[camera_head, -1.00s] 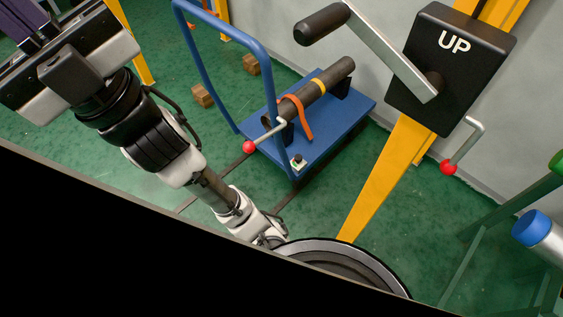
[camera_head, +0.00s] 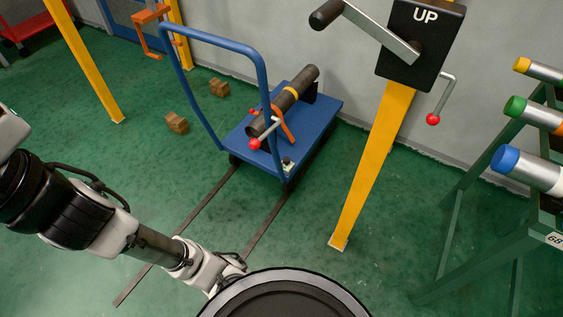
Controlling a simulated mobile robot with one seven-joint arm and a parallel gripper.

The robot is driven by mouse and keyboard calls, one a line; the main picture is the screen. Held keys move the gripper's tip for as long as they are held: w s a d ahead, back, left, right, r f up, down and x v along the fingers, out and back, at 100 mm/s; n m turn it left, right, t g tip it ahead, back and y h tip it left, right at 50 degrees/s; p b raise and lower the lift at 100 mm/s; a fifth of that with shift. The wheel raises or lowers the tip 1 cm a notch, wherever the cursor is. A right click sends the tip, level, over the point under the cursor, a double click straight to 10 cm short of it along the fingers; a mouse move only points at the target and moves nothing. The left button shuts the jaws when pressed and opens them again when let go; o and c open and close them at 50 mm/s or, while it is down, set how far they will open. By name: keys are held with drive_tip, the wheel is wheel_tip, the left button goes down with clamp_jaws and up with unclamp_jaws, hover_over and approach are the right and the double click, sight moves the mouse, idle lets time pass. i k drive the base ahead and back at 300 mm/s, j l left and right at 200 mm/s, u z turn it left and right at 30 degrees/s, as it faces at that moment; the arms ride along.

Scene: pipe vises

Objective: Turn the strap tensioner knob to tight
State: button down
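A small dark knob (camera_head: 288,162) with a pale base sits at the near right corner of the blue cart's deck (camera_head: 315,120). I cannot read its setting. An orange strap (camera_head: 283,122) goes over a dark pipe (camera_head: 298,88) lying on the cart. A lever with a red ball end (camera_head: 255,144) is at the pipe's near end.
A yellow post (camera_head: 372,165) with a black crank box (camera_head: 420,45) stands right of the cart. A green rack (camera_head: 450,225) holds capped pipes at the right. Floor rails (camera_head: 180,230) and wooden blocks (camera_head: 177,123) lie left of the cart. Green floor is open in front.

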sight(286, 160)
drive_tip(key=i+z, duration=0.45)
drive_tip(key=i+j+z, duration=0.25)
drive_tip(key=i+z, duration=0.15)
drive_tip(key=u, duration=0.1)
drive_tip(key=i+l+z, duration=0.1)
drive_tip(key=l, duration=0.2)
